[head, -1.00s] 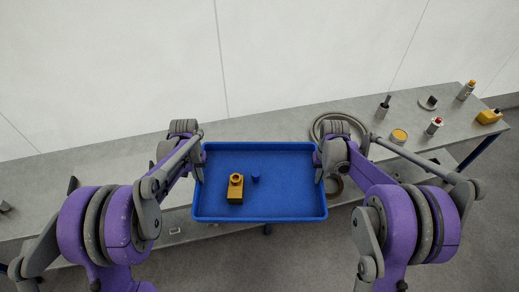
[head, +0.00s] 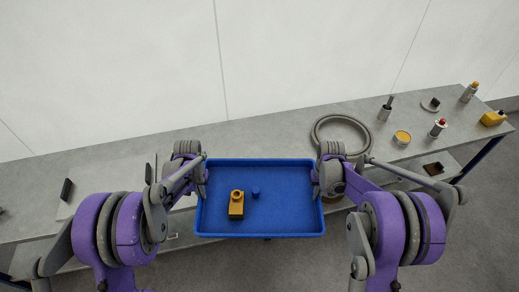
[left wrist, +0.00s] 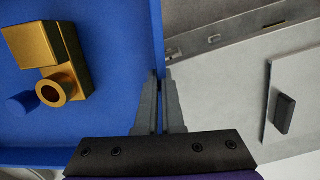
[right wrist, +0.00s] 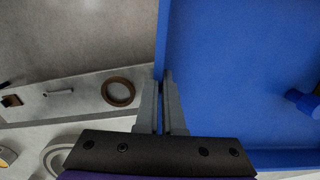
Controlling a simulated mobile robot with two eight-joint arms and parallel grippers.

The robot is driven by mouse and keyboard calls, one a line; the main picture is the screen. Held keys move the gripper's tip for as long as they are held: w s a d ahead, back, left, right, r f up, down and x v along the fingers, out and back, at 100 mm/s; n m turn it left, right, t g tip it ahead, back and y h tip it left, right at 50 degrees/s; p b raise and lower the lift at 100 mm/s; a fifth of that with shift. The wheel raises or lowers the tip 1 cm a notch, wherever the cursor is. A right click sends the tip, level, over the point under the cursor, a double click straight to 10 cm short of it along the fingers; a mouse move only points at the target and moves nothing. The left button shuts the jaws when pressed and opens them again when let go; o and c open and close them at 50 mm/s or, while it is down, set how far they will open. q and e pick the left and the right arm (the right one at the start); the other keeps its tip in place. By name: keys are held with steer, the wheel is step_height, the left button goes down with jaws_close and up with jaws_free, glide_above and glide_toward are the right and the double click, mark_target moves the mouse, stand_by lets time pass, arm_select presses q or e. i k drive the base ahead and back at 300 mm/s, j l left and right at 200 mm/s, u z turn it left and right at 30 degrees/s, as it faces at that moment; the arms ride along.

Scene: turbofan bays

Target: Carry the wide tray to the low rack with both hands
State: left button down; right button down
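The wide blue tray (head: 290,215) is in the middle of the head view, held in front of the grey bench. A brass-coloured block with a round fitting (head: 237,206) and a small blue piece (head: 256,191) lie in it. My left gripper (left wrist: 161,85) is shut on the tray's left wall, one finger on each side. My right gripper (right wrist: 161,82) is shut on the tray's right wall in the same way. In the head view the fingertips are mostly hidden behind my wrists.
The long grey bench (head: 290,130) runs behind the tray, with a lower shelf (right wrist: 75,95) beneath. A brown ring (right wrist: 118,92) lies on the shelf.

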mark_target(260, 148)
steer(key=i, duration=1)
